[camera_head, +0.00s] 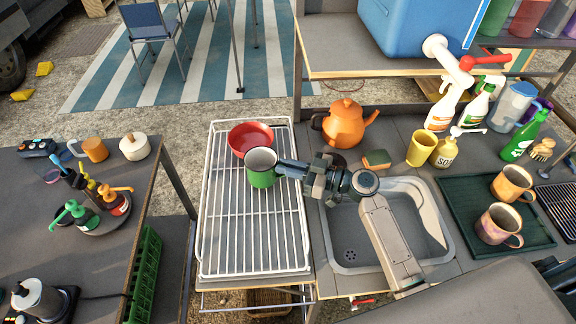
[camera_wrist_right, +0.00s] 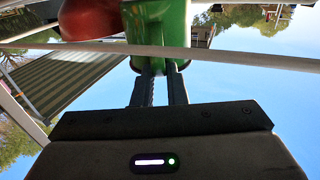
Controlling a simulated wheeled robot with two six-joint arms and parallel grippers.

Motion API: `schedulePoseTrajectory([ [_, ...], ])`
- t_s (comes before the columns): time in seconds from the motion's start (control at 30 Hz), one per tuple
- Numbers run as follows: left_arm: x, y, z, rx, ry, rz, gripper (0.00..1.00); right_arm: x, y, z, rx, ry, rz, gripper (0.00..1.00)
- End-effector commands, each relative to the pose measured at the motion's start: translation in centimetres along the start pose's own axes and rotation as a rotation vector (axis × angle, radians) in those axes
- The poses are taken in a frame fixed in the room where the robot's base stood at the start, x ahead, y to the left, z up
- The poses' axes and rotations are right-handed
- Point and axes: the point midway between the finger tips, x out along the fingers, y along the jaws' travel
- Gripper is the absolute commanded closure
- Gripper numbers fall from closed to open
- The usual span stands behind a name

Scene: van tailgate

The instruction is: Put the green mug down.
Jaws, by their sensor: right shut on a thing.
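The green mug (camera_head: 262,170) has a pale rim and is upright over the white wire dish rack (camera_head: 225,235), just in front of a red bowl (camera_head: 250,132). My right gripper (camera_head: 288,171) is shut on the mug from its right side. In the right wrist view the two fingers reach up to the green mug (camera_wrist_right: 160,35), with the red bowl (camera_wrist_right: 88,18) beside it. I cannot tell whether the mug's base touches the rack wires. My left gripper is in neither view.
An orange kettle (camera_head: 345,124) stands behind the sink (camera_head: 350,255). A dark green tray (camera_head: 470,190) with two mugs lies at the right. A side table (camera_head: 50,185) with bottles and pots is at the left. The rack's front part is empty.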

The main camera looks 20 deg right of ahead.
Motion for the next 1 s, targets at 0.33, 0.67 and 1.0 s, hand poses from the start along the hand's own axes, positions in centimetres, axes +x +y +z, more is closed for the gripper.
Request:
schedulePoseTrajectory([
  [0.33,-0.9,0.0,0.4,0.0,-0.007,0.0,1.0,0.0,0.0,1.4,-0.002,0.003,0.0,1.0],
  [0.67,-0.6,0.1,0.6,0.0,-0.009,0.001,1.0,0.0,0.0,1.7,-0.002,0.001,0.0,0.66],
  [1.0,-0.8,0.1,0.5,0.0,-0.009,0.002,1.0,0.0,0.0,1.4,-0.002,0.002,0.0,0.66],
])
